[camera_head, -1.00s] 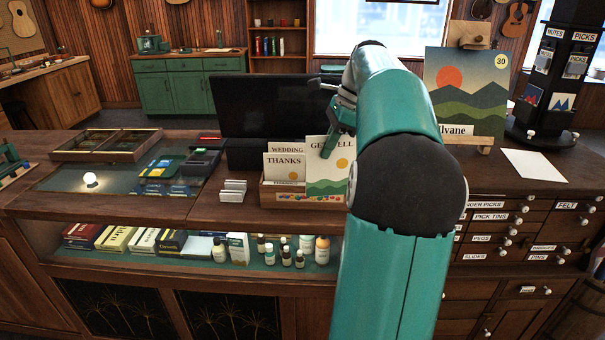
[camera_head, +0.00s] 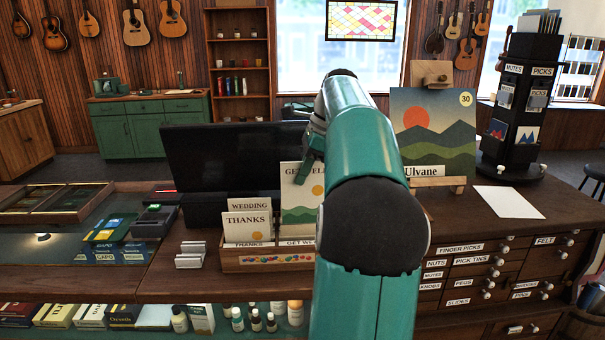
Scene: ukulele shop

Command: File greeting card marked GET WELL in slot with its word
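The GET WELL card (camera_head: 296,204), cream with an orange sun and green hills, stands upright at the right part of the wooden card rack (camera_head: 238,264). Its lower edge is at or behind the slot label reading GET W (camera_head: 296,242); I cannot tell how deep it sits. My gripper (camera_head: 309,168) is at the card's upper right edge, with a teal finger across its front, and appears shut on it. My arm hides the right end of the rack and part of the card. A THANKS card (camera_head: 247,222) and a WEDDING card (camera_head: 249,205) stand to the left.
A dark monitor (camera_head: 220,158) stands behind the rack. A painting (camera_head: 433,135) on an easel is to the right, beside a white sheet (camera_head: 508,202) and a black display tower (camera_head: 522,100). Small white card holders (camera_head: 190,255) are left of the rack.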

